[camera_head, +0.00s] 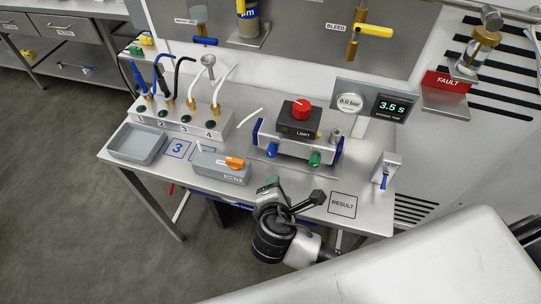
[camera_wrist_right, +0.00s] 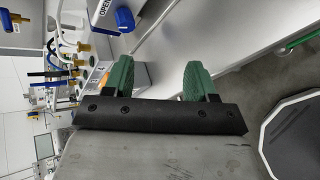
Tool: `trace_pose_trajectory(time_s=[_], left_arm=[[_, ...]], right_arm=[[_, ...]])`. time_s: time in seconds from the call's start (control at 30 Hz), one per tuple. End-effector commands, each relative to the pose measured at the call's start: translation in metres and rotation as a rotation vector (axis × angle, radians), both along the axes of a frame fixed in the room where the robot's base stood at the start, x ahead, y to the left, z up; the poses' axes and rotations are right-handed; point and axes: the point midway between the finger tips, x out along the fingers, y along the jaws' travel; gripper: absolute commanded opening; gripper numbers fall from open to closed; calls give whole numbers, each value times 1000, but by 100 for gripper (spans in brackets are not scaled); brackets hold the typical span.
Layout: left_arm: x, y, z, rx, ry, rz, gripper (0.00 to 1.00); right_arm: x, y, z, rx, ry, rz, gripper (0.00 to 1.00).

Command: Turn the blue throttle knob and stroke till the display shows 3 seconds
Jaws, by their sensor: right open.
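The blue throttle knob (camera_head: 271,149) is on the front left of the grey actuator unit (camera_head: 297,147), which has a red dial on top. A green knob (camera_head: 315,158) is at its front right. The display (camera_head: 393,107) reads 3.5 s. My right gripper (camera_head: 293,193) is open and empty near the table's front edge, in front of the actuator and apart from it. Its green fingertips show spread in the right wrist view (camera_wrist_right: 160,80). A blue part (camera_wrist_right: 124,19) shows beyond them there; I cannot tell which one. My left gripper is not in view.
A gauge (camera_head: 349,103) reads 0.0 bar. A small box with a blue lever (camera_head: 384,180) stands at the right. The RESULT square (camera_head: 343,205) is bare.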

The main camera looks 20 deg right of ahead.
Motion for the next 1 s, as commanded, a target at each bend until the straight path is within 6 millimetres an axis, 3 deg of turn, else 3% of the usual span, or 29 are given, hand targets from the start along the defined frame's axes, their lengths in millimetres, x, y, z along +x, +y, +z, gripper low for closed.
trace_pose_trajectory(time_s=[0.1,0.27,0.8,1.0], left_arm=[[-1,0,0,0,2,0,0],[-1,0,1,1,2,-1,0],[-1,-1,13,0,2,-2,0],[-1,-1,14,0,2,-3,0]], right_arm=[[17,8,5,-248,-73,138,57],[27,12,8,-389,-114,208,57],[105,-15,-17,-395,-113,211,57],[119,-20,-23,-393,-113,211,57]])
